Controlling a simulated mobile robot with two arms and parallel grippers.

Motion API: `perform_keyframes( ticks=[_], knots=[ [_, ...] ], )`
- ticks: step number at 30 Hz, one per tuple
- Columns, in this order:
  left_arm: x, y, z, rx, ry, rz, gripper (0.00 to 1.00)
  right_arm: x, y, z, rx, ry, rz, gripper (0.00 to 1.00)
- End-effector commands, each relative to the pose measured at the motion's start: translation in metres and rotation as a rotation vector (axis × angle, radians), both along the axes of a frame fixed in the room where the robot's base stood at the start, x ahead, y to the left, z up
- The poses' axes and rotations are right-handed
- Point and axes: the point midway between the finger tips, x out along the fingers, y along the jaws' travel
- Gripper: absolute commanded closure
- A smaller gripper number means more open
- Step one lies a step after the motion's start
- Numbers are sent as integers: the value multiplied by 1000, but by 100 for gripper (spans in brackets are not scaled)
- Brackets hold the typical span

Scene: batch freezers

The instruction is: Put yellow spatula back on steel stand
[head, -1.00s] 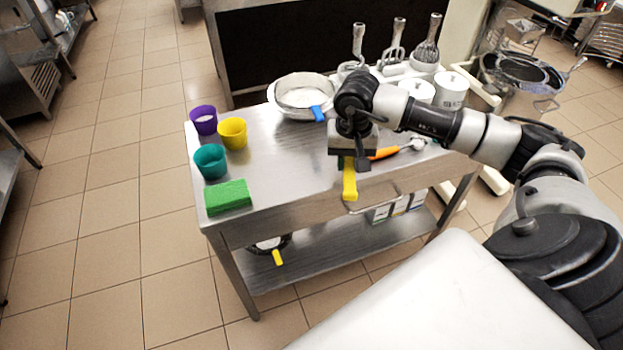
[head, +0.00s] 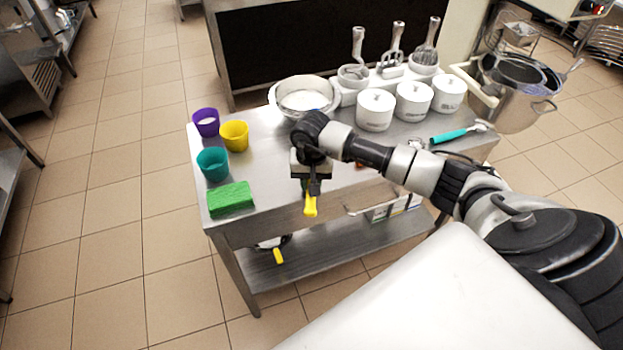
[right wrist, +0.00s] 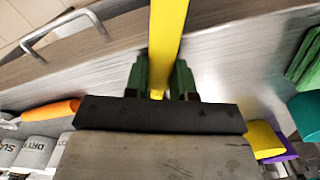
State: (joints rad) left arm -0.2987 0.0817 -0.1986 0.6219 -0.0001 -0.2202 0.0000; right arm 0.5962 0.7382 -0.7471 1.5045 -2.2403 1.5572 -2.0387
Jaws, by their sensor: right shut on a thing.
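My right gripper (head: 313,186) is shut on the yellow spatula (head: 310,206), near the front edge of the steel table (head: 265,205). The spatula's yellow end points down toward the front edge in the head view. In the right wrist view, the yellow strip of the spatula (right wrist: 168,35) runs up from between the green-padded fingers (right wrist: 160,78). The rest of the spatula is hidden by the gripper. My left gripper is not in view.
Purple (head: 206,122), yellow (head: 234,135) and teal (head: 212,164) cups and a green sponge (head: 231,198) stand at the left. A metal bowl (head: 304,97), white canisters (head: 375,110) and a teal-handled tool (head: 450,135) lie behind and right. An orange handle (right wrist: 55,112) lies near my gripper.

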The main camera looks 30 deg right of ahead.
Motion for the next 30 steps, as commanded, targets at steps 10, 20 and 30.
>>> perform_keyframes(
  ticks=[10, 20, 30],
  knots=[
    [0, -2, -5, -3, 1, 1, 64, 0, -1, -3, -1, -1, 0, 64],
    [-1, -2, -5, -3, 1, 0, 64, 0, 0, -3, 0, 0, 0, 50],
    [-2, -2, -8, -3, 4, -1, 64, 1, -1, 35, -1, -5, 1, 50]
  ],
)
